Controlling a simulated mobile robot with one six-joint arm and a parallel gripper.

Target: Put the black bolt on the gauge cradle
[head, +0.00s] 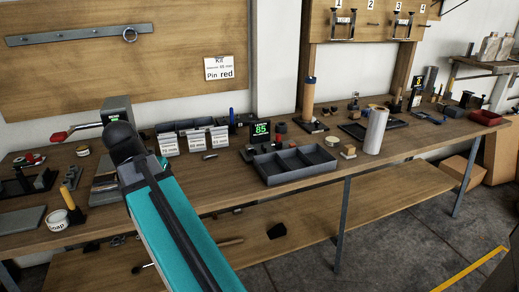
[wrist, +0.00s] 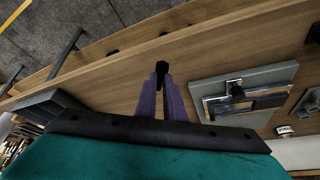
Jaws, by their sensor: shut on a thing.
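My gripper (wrist: 162,88) shows in the wrist view with its two purple fingers closed on a black piece (wrist: 162,69), most likely the black bolt. Only its black end shows beyond the fingertips, over bare wood. In the head view my teal arm reaches over the bench and hides the fingers and the piece. I cannot surely pick out the gauge cradle. A black display with a green 85 (head: 261,130) stands at the back of the bench. A grey plate with a silver frame and black block (wrist: 236,90) lies to the right of my gripper in the wrist view.
A dark compartment tray (head: 268,178) stands right of my arm, with labelled bins (head: 207,141) behind it. A white cylinder (head: 376,131) stands farther right. A white cup (head: 56,220) and yellow post (head: 68,197) are at left. Bare bench lies between arm and tray.

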